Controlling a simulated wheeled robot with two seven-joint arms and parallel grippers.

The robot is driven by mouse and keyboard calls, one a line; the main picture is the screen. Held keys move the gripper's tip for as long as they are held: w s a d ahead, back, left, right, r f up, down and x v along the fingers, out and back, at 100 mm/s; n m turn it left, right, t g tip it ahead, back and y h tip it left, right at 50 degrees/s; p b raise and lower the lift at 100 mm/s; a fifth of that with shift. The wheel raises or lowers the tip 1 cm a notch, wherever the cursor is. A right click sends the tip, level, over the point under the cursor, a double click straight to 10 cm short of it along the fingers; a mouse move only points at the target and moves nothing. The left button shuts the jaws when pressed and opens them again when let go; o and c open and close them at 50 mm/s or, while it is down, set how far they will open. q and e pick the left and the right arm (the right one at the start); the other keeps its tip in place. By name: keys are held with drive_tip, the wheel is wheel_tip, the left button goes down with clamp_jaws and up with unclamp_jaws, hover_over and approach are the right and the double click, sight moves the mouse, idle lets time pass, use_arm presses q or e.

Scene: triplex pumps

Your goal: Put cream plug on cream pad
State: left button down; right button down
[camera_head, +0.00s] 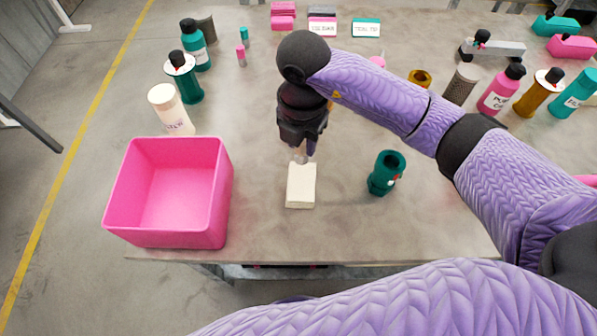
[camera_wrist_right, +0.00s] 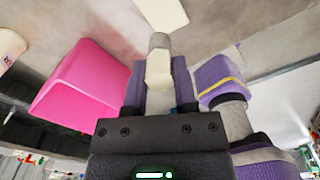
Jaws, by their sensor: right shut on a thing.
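The cream pad (camera_head: 301,188) is a pale block on the table, in front of my right gripper (camera_head: 303,150). It also shows at the top edge of the right wrist view (camera_wrist_right: 163,12). My right gripper points down and is shut on the cream plug (camera_wrist_right: 159,68), which has a greyish end and sits between the purple fingers. In the head view the plug is mostly hidden by the gripper, at the pad's far edge. I cannot tell whether plug and pad touch. My left gripper is not in view.
A pink bin (camera_head: 168,195) stands left of the pad, and a teal pump part (camera_head: 386,173) stands to its right. A cream bottle (camera_head: 171,110) and teal bottles are at the back left. Bottles and parts line the right side. The table's front edge is close.

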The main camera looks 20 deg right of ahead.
wheel_tip(320, 180, down, 9)
drive_tip(key=shift+r+b, duration=0.1)
drive_tip(key=shift+b, duration=1.15)
drive_tip(key=shift+r, duration=0.15)
drive_tip(key=shift+c, duration=2)
unclamp_jaws()
wheel_tip(320, 180, up, 11)
drive_tip(key=p, duration=0.3)
drive_tip(key=shift+w+r+p, duration=0.1)
drive_tip(key=shift+p, duration=0.25)
drive_tip(key=shift+r, duration=0.45)
